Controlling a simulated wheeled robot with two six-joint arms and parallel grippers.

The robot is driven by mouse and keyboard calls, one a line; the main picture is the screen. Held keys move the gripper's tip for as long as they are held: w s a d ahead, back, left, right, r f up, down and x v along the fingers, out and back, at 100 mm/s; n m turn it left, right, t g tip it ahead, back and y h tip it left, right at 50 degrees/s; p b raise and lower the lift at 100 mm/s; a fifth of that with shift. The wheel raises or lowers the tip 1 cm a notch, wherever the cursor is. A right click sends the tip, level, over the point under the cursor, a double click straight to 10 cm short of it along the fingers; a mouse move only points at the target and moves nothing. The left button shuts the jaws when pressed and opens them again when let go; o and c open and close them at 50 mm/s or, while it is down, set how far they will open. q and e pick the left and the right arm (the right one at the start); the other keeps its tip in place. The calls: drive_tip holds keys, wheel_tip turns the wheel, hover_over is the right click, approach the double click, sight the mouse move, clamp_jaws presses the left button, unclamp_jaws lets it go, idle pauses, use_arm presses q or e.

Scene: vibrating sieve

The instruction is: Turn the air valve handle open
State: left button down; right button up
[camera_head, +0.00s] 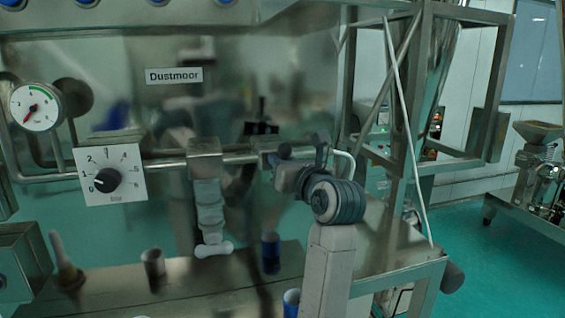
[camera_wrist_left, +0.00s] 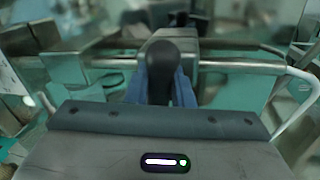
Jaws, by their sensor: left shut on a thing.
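The air valve sits on the horizontal steel pipe (camera_head: 240,159) across the front of the machine. Its black rounded handle (camera_wrist_left: 172,58) stands up in the middle of the wrist view, in front of the pipe. My left gripper (camera_wrist_left: 170,88) is shut on the handle, with one blue finger on each side of it. In the head view my left gripper (camera_head: 284,153) is at the valve, right of the steel block on the pipe. My wrist and the gripper hide most of the handle there. The right gripper is not in view.
A pressure gauge (camera_head: 37,106) and a numbered dial plate (camera_head: 110,172) are on the left. A pale fitting (camera_head: 209,205) hangs below the pipe. A steel frame (camera_head: 421,120) rises on the right, with open green floor (camera_head: 505,245) beyond.

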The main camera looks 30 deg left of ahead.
use_arm(q)
drive_tip(key=m, duration=0.2)
drive_tip(key=shift+w+d+m, duration=0.1)
drive_tip(key=shift+m, duration=0.3)
drive_tip(key=shift+w+m+t+p, duration=0.1)
drive_tip(key=shift+m+t+p, duration=0.3)
drive_tip(key=shift+m+p, duration=0.45)
drive_tip(key=shift+d+m+p, duration=0.1)
drive_tip(key=shift+m+p, duration=0.3)
drive_tip(key=shift+m, duration=0.75)
drive_tip(key=m+p, duration=0.1)
drive_tip(key=m, duration=0.1)
drive_tip(key=m+t+p, duration=0.1)
drive_tip(key=m+p, duration=0.1)
drive_tip(key=shift+w+t, duration=0.15)
drive_tip(key=shift+t, duration=0.15)
drive_tip(key=shift+d+f+m+p, duration=0.1)
drive_tip(key=shift+f+m+p, duration=0.1)
drive_tip(key=shift+m+p, duration=0.75)
drive_tip(key=shift+f+m+t, duration=0.15)
drive_tip(key=shift+m+t, duration=0.35)
drive_tip(key=shift+m, duration=0.65)
drive_tip(key=shift+f+m+t+h, duration=0.2)
drive_tip(key=shift+m+t+h, duration=0.1)
drive_tip(key=shift+m, duration=1.6)
